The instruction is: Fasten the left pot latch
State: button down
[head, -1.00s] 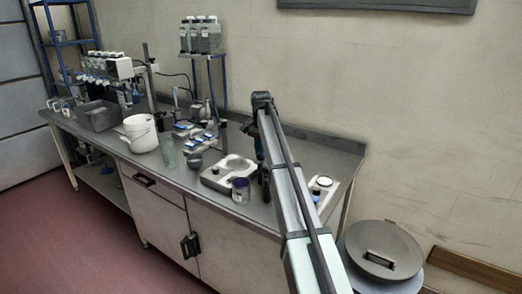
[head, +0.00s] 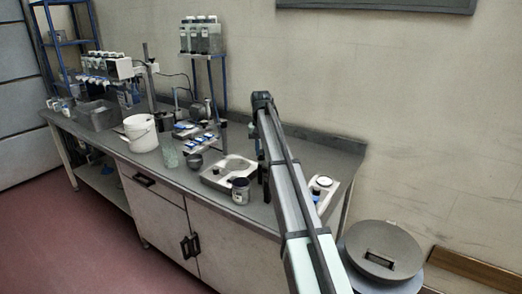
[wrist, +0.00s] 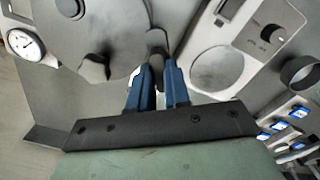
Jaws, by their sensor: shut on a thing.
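The pot's round grey lid (wrist: 105,30) fills the upper left of the wrist view. At its right edge is a dark latch (wrist: 156,40), and the blue fingers of my gripper (wrist: 159,68) are shut on it. A second dark lug (wrist: 95,68) sits at the lid's near rim. I cannot tell from this view whether the latch is fully seated. In the head view my arm covers the pot and most of the gripper.
A device with a round plate (wrist: 217,70) and a knob stands right of the gripper, with a small jar (wrist: 300,72) beyond it. A round dial (wrist: 25,44) is at the left. In the head view a lidded drum (head: 383,250) stands at the bench's right end.

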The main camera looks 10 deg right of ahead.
aim_at(261, 152)
jog(key=n, duration=0.5)
jog(key=shift+n, duration=0.3)
jog(key=n, duration=0.5)
jog(key=shift+n, duration=0.4)
jog(key=c, duration=1.1)
grip_release()
notch_tip(261, 152, up, 14)
jog(key=shift+f, duration=0.1)
